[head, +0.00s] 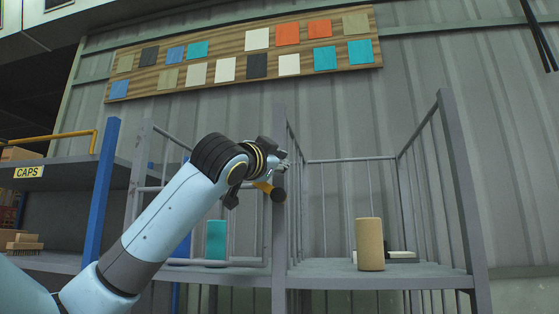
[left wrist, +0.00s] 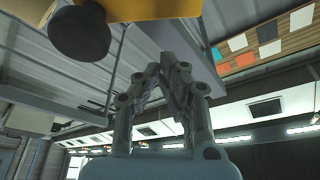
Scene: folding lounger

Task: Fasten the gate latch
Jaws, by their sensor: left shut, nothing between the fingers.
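The yellow latch piece (head: 264,187) with a black round knob (head: 278,194) sits at the grey upright post, just below my left gripper. A grey barred panel (head: 221,262), which looks like the gate, spans left of the post. My left gripper (head: 283,157) is shut and empty, at the post above the knob. In the left wrist view its fingers (left wrist: 165,68) meet at the tips, apart from the yellow piece (left wrist: 150,8) and knob (left wrist: 78,33) at the top. My forearm hides part of the panel. Whether the latch is engaged cannot be told. My right gripper is out of view.
A teal cylinder (head: 216,240) stands behind the panel. A tan cylinder (head: 370,245) stands on the shelf in the open-fronted right bay. A blue post (head: 102,190) and a shelf marked CAPS (head: 29,172) are at left. A board of coloured squares hangs above.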

